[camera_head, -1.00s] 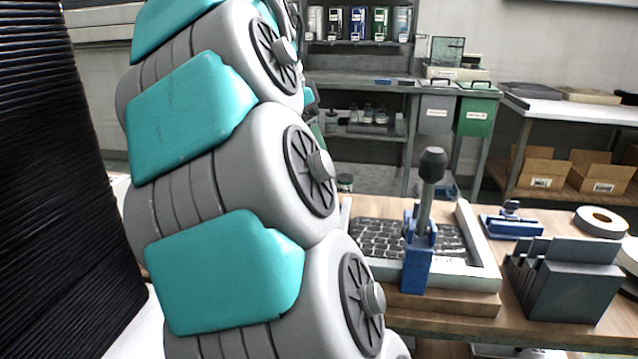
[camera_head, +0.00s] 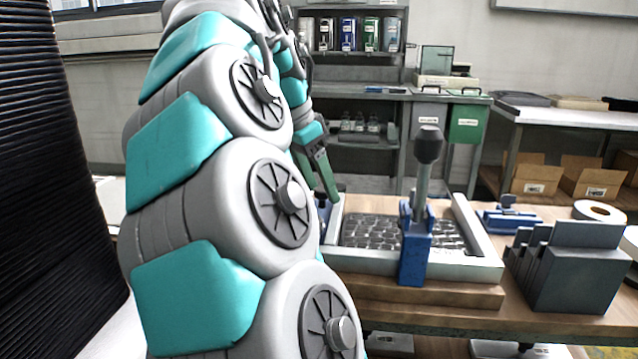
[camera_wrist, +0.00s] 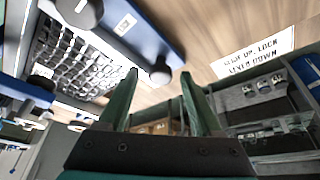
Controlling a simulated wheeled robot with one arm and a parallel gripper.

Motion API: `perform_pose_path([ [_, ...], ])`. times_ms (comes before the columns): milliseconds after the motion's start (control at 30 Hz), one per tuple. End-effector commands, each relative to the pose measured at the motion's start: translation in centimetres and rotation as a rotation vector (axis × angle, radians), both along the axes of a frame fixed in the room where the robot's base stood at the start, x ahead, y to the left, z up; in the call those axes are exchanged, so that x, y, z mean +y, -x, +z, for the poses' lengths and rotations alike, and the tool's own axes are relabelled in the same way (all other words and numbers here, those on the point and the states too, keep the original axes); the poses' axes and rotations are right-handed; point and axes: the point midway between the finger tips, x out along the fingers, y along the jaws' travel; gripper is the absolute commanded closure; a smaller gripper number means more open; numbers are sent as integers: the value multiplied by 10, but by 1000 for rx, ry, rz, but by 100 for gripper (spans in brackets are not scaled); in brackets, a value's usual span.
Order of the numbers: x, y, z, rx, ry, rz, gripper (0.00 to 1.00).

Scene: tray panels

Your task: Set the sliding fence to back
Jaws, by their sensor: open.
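A grey-framed tray (camera_head: 350,258) of small dark cells stands on a wooden board; it also shows in the wrist view (camera_wrist: 100,103). A blue clamp (camera_head: 416,255) with an upright lever and black knob (camera_head: 428,146) stands at its front edge. In the wrist view a blue bar (camera_wrist: 160,28) with a white label and a black knob (camera_wrist: 160,72) lies beside the cells; it looks like the sliding fence, though I cannot be sure. My gripper (camera_wrist: 160,92) is open, its two green fingers apart with nothing between them. In the head view its fingers (camera_head: 325,175) hang by the tray's back left corner.
A dark grey stepped block (camera_head: 570,268), a small blue tool (camera_head: 510,216) and a tape roll (camera_head: 600,212) stand right of the tray. A sign ending in "LEVER DOWN" (camera_wrist: 255,58) lies on the wood. Shelves and bins stand behind. My arm hides the left side.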

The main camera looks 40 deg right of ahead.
Motion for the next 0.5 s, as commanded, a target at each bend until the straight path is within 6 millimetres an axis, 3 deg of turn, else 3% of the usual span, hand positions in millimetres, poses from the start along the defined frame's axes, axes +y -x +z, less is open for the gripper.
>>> perform_pose_path([
  [133, 0, 0, 0, 0, 0, 0, 34],
  [500, 0, 0, 0, 0, 0, -1, 75],
])
